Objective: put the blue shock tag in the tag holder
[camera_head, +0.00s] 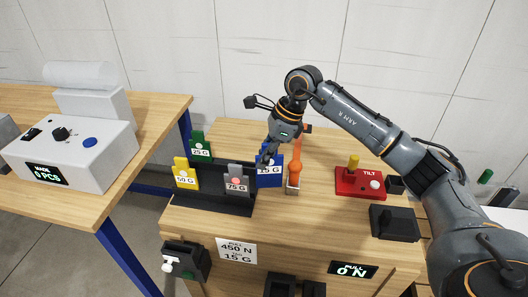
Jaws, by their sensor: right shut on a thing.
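The blue shock tag (271,178), marked 15 G, stands roughly upright at the right end of a black stepped rack (210,200). My right gripper (265,158) reaches down from above and is shut on the blue tag's upper part, hiding some of it. Whether the tag touches the rack is hard to tell. The rack also carries a green 25 G tag (200,149), a yellow 50 G tag (184,178) and a grey 75 G tag (236,183). I cannot tell for sure which part is the tag holder. My left gripper is not in view.
An orange upright part (295,172) stands close right of the blue tag. A red TILT box (360,183) and a black block (394,222) lie further right. A sign (236,251) reads 450 N, 15 G. A white counter machine (75,150) stands on the left table.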

